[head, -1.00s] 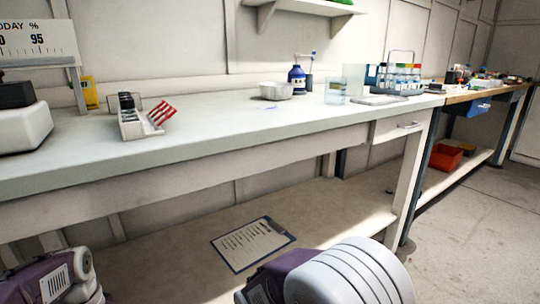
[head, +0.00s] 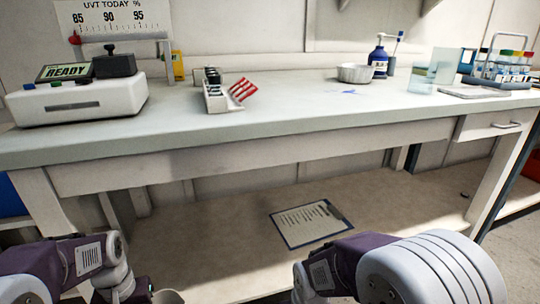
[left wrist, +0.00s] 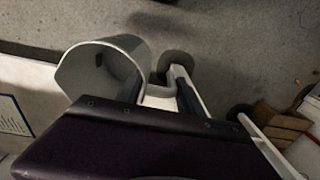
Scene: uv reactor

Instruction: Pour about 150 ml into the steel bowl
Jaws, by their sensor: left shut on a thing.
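The steel bowl (head: 355,74) stands upright on the bench in the head view, left of a blue bottle. Its inside is too small to read. My left gripper (left wrist: 182,92) is shut on the handle of a pale grey jug (left wrist: 85,75) in the left wrist view. The jug's contents cannot be made out. In the head view the left gripper (head: 135,292) is low at the bottom edge, in front of and below the bench top, with only a bit of the jug (head: 168,297) showing. My right arm shows at the bottom right, but its gripper is out of view.
A clipboard (head: 311,224) lies on the lower shelf.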

